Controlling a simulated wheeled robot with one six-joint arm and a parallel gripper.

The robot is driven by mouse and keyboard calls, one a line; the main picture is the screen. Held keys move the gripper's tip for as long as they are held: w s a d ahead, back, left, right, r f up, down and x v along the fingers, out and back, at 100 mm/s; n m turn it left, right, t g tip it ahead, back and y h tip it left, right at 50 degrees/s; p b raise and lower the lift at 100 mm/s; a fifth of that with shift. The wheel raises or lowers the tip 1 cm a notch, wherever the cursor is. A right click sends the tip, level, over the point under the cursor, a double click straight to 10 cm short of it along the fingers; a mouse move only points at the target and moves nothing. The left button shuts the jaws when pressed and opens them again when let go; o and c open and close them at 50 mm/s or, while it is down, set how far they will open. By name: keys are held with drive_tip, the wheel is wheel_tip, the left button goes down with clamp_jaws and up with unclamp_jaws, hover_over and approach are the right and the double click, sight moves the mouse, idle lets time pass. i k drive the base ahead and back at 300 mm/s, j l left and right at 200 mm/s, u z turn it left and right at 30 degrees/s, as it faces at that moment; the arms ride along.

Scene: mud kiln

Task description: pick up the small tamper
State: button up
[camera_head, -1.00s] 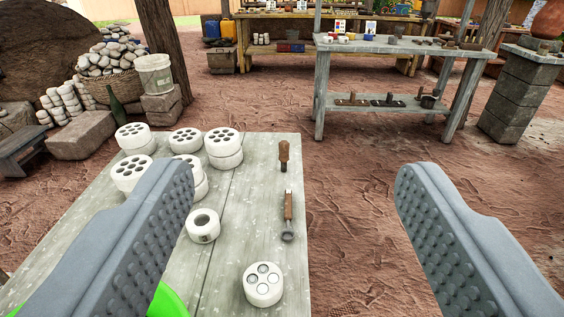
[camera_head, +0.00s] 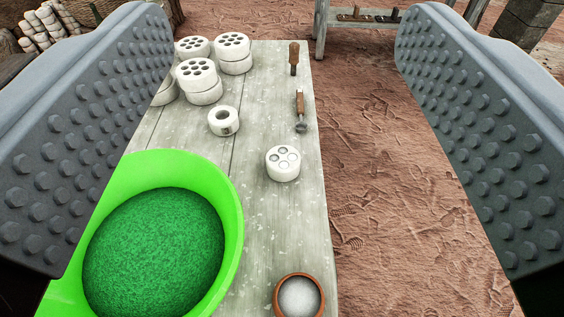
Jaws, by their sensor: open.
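Two small wooden-handled tools lie near the right edge of the grey table. The nearer tool (camera_head: 300,110) has a brown handle and a rounded dark metal end pointing toward me; it looks like the small tamper, though I cannot be sure. The farther tool (camera_head: 294,58) is a short brown handle-like piece whose working end is unclear. My gripper (camera_head: 284,45) is wide open and empty, its grey studded fingers at the left and right of the picture. Both tools show in the gap between the fingers, beyond and below them, touching neither.
A green basin (camera_head: 232,215) of green material fills the near left of the table (camera_head: 262,235). A terracotta bowl (camera_head: 300,279) of white material stands at the near edge. A white ring (camera_head: 223,121), a holed white disc (camera_head: 283,163) and stacked white pieces (camera_head: 233,52) stand nearby. Bare ground lies right.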

sight(294, 47)
drive_tip(key=k+l, duration=0.15)
drive_tip(key=l, duration=1.9)
drive_tip(key=i+l, duration=0.25)
drive_tip(key=i, duration=0.3)
drive_tip(key=i+l+u, duration=0.15)
drive_tip(key=i+l, duration=0.15)
drive_tip(key=i, duration=0.2)
drive_tip(key=i+j, duration=0.45)
drive_tip(key=i, duration=0.15)
